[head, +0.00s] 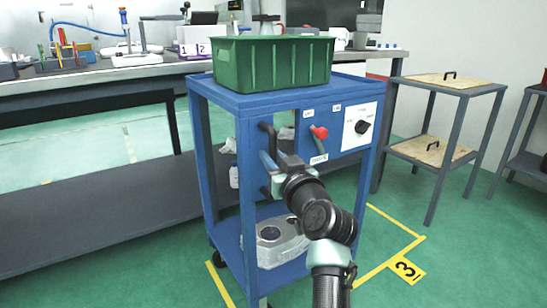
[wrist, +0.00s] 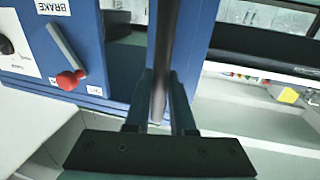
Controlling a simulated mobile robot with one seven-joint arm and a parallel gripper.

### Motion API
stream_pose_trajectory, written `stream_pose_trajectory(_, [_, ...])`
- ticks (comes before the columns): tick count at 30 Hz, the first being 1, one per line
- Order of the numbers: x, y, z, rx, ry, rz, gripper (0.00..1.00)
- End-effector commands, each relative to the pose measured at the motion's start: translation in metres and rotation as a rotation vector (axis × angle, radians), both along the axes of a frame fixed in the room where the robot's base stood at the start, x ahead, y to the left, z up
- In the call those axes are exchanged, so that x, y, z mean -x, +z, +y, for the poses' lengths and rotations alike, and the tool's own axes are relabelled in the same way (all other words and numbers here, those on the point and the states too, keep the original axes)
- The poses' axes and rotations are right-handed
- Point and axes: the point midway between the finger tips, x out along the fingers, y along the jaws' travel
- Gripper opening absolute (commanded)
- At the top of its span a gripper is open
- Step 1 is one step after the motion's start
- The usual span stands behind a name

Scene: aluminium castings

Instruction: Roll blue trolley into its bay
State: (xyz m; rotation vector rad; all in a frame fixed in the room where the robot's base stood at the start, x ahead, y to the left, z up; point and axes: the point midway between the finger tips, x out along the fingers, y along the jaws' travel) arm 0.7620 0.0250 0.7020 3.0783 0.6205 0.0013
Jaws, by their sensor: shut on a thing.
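The blue trolley (head: 240,105) stands upright in the middle of the head view. My gripper (head: 277,172) is shut on its dark upright handle (head: 268,143), at the left of the front panel. In the wrist view the handle (wrist: 163,50) runs between the fingers of my gripper (wrist: 159,115). A red-knobbed lever (head: 319,132) sits on the panel; the wrist view shows it beside a BRAKE label (wrist: 52,7). Yellow floor lines (head: 395,228) with a "3" plate (head: 406,269) mark a bay around the trolley's foot. My arm hides part of the floor and lower shelf.
A green crate (head: 272,64) rides on the trolley top and a metal casting (head: 274,245) on its lower shelf. A long workbench (head: 90,75) stands behind and left. A grey stand with wooden boards (head: 455,83) is at right. Green floor is clear in front.

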Motion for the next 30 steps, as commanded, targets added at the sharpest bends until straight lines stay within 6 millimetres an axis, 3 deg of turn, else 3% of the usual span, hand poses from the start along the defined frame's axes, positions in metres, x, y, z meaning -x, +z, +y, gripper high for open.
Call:
stream_pose_trajectory(7, [0.000, -0.001, -0.003, -0.001, -0.005, 0.003, 0.00])
stream_pose_trajectory(8, [0.000, -0.001, -0.003, -0.001, -0.005, 0.003, 0.24])
stream_pose_trajectory(13, [0.000, -0.001, -0.002, 0.000, -0.003, 0.002, 0.52])
stream_pose_trajectory(23, [0.002, 0.000, -0.001, 0.000, -0.001, 0.001, 0.52])
stream_pose_trajectory(30, [0.025, 0.003, -0.012, -0.001, -0.003, 0.002, 0.52])
